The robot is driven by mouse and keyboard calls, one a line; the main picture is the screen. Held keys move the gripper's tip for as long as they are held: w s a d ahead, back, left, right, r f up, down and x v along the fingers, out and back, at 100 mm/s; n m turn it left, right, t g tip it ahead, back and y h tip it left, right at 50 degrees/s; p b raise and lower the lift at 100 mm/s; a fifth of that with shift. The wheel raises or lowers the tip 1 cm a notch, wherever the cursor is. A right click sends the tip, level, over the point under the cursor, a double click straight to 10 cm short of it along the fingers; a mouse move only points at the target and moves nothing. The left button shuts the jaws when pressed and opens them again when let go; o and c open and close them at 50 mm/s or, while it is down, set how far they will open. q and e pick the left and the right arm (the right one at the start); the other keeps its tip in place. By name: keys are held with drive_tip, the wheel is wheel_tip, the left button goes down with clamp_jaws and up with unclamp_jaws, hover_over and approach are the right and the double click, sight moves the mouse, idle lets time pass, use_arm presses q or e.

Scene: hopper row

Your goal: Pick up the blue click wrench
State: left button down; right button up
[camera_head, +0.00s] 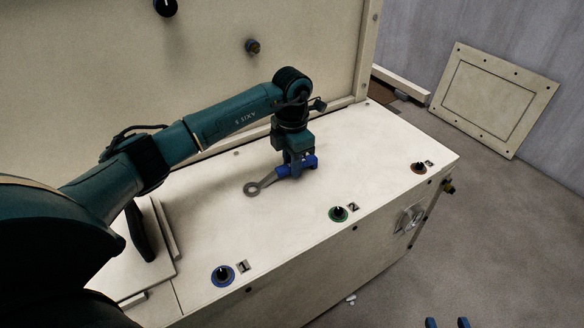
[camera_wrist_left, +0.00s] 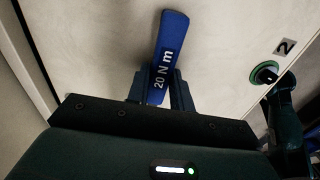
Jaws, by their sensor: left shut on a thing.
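The blue click wrench (camera_head: 311,162) has a blue handle and a grey shaft ending in a ring that points to the left front. My left gripper (camera_head: 297,167) points down and is shut around the blue handle. In the left wrist view the handle (camera_wrist_left: 168,45), marked "20 N m", sits between the fingers (camera_wrist_left: 160,90); the ring end is hidden there. The wrench is at or just above the pale cabinet top (camera_head: 215,225); I cannot tell if they touch. My right gripper (camera_head: 447,323) shows only two fingertips at the bottom edge, apart with nothing between them.
Numbered knobs line the cabinet top: blue-ringed 1 (camera_head: 223,275), green-ringed 2 (camera_head: 338,213) and red-ringed 3 (camera_head: 418,168). A pale wall panel (camera_head: 330,40) stands behind the arm. A framed panel (camera_head: 490,98) leans at the back right. The floor at right is mostly clear.

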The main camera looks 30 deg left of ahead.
use_arm(q)
wheel_tip(320, 180, up, 10)
drive_tip(key=p, duration=0.2)
idle(0.3)
drive_tip(key=c, duration=1.8)
unclamp_jaws()
clamp_jaws()
